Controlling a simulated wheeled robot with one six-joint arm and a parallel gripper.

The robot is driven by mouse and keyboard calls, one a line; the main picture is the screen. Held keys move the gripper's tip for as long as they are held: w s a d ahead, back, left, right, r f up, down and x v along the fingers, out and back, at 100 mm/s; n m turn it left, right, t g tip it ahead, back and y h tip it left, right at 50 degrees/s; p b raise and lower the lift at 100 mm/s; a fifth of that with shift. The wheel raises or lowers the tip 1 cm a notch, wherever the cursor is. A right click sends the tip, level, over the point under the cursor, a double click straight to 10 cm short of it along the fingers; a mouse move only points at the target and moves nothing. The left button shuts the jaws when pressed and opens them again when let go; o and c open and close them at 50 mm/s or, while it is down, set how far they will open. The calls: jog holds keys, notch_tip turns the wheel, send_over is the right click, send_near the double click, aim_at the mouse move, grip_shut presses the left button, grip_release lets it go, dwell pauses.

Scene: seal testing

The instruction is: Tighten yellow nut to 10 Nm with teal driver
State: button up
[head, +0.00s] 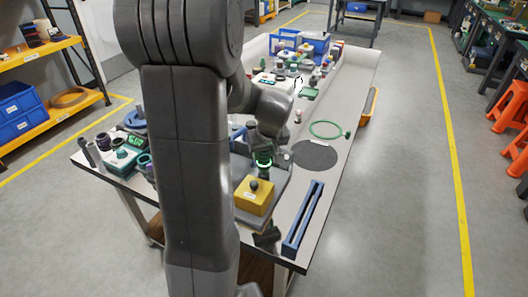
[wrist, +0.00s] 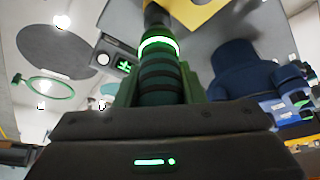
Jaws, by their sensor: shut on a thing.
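My gripper (head: 267,150) is above the near part of the bench, shut on the dark teal driver. In the wrist view the driver (wrist: 163,78) stands between the fingers, with a lit green ring around it and its dark tip pointing away from me. A yellow block (head: 253,198) with a dark round knob and a white label sits just in front of the gripper on a grey plate. Part of a yellow thing (wrist: 200,12) shows beside the driver tip in the wrist view. I cannot make out the nut or whether the tip touches anything.
The grey plate (head: 279,185) lies under the block. A blue slotted rail (head: 303,220) lies at the right front edge. A dark round mat (head: 315,155) and green ring (head: 327,130) lie beyond. Blue bins (head: 300,45) crowd the far end. My arm hides the bench's left middle.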

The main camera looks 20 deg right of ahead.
jog(key=shift+r, duration=0.1)
jog(key=shift+r+p, duration=1.6)
jog(key=shift+r, duration=0.8)
